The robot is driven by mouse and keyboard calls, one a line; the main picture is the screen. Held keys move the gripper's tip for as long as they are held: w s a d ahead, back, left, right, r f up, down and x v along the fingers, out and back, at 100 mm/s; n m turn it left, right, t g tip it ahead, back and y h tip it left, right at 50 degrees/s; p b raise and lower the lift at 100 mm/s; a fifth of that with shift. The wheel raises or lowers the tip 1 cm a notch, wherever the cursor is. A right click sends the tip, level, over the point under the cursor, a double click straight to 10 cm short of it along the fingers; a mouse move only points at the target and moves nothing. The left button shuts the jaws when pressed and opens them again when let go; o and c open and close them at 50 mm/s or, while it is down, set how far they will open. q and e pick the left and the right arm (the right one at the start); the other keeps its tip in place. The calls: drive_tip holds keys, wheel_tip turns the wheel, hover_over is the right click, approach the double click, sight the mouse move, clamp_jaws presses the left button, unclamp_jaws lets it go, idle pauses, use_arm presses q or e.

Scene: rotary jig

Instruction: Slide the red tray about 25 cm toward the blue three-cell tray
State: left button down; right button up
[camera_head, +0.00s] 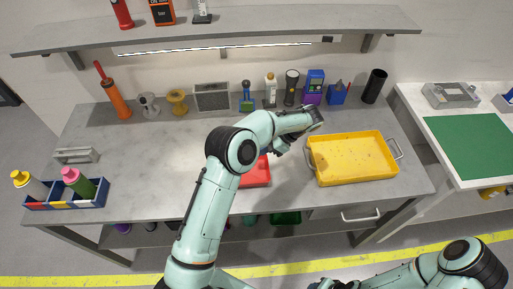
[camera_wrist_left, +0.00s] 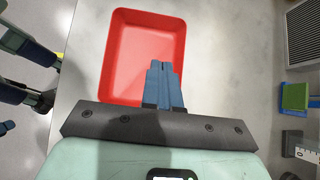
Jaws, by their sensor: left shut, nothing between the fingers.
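The red tray (camera_head: 256,175) lies on the grey workbench, partly hidden behind my left arm in the head view. In the left wrist view the empty red tray (camera_wrist_left: 140,50) lies beyond my left gripper's fingers. My left gripper (camera_head: 279,150) is at the tray's right side in the head view. Its blue fingers (camera_wrist_left: 164,68) are shut and empty, overlapping the tray in the picture; I cannot tell if they touch it. The blue three-cell tray (camera_head: 66,205) stands at the bench's left end with bottles in it. My right gripper (camera_head: 324,284) is cut off at the bottom edge.
A yellow tray (camera_head: 352,160) with handles stands just right of my left gripper. A grey handle-like piece (camera_head: 76,155) lies behind the blue tray. Tools and a grey grille box (camera_head: 212,97) line the back. The bench between the red and blue trays looks clear.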

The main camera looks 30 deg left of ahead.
use_arm(q)
drive_tip(key=b+x, duration=0.1)
drive_tip(key=x, duration=0.7)
drive_tip(key=shift+d, duration=0.1)
drive_tip(key=shift+s+a, duration=0.35)
drive_tip(key=shift+a, duration=0.2)
drive_tip(key=shift+s+a, duration=0.3)
drive_tip(key=shift+a, duration=0.2)
drive_tip(key=shift+s+a, duration=0.3)
drive_tip(key=shift+a, duration=0.35)
use_arm(e)
drive_tip(key=shift+s+f, duration=1.15)
drive_tip(key=shift+s, duration=0.05)
use_arm(q)
drive_tip(key=s+a, duration=0.4)
drive_tip(key=a, duration=0.2)
drive_tip(key=s+a+b, duration=0.1)
drive_tip(key=s+a, duration=0.3)
drive_tip(key=a, duration=0.3)
drive_tip(key=s+a+b, duration=0.1)
drive_tip(key=s+a, duration=0.3)
drive_tip(key=a, duration=0.3)
drive_tip(key=shift+s, duration=0.15)
drive_tip(key=shift+s+a, duration=0.25)
drive_tip(key=shift+a, duration=0.3)
use_arm(e)
drive_tip(key=s+f, duration=0.2)
drive_tip(key=shift+s+f+g, duration=0.15)
drive_tip(key=shift+f+g, duration=0.15)
drive_tip(key=shift+f, duration=0.1)
